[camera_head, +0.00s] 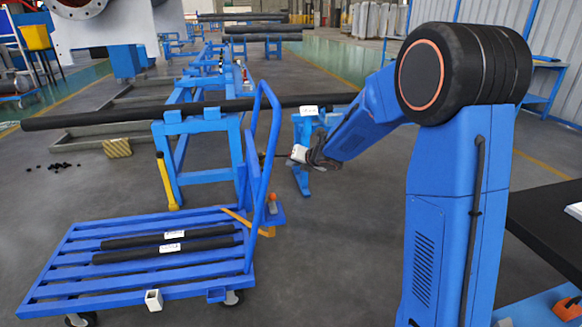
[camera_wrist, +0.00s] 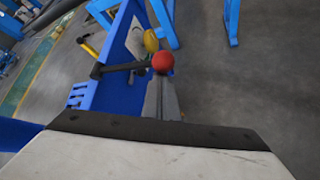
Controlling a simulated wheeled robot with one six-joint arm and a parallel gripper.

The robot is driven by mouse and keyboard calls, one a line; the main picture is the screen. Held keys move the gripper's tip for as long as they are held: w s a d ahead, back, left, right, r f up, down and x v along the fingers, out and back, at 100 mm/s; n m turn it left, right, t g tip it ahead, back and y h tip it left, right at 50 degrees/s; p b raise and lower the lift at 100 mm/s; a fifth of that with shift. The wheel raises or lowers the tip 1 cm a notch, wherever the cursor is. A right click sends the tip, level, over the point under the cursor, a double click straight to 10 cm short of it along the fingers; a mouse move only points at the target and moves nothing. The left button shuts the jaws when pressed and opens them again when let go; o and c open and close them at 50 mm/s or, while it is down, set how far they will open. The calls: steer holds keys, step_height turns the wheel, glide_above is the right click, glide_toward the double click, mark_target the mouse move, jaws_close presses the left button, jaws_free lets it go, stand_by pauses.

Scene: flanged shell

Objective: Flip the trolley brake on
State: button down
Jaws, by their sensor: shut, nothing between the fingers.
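The blue trolley (camera_head: 85,245) stands at the lower left in the head view, with a tall blue push handle (camera_head: 262,165) at its right end. A small orange-red knob (camera_head: 271,198) sits on a blue bracket (camera_head: 275,216) beside the handle's foot. Whether the brake is on or off, I cannot tell.
Two dark rods (camera_head: 165,248) with white labels lie on the trolley. A long dark pipe (camera_head: 95,117) rests on a blue stand (camera_head: 207,125) behind. A yellow post (camera_head: 166,182) stands behind the trolley. The floor (camera_head: 330,260) right of the trolley is clear.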

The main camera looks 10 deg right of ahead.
steer(key=shift+r, duration=0.1)
stand_by(0.3)
step_height(320, 180, up, 8)
steer(key=a+h, duration=0.1)
steer(key=shift+n, duration=0.4)
stand_by(0.4)
steer(key=shift+a, duration=0.15)
steer(key=shift+f, duration=0.25)
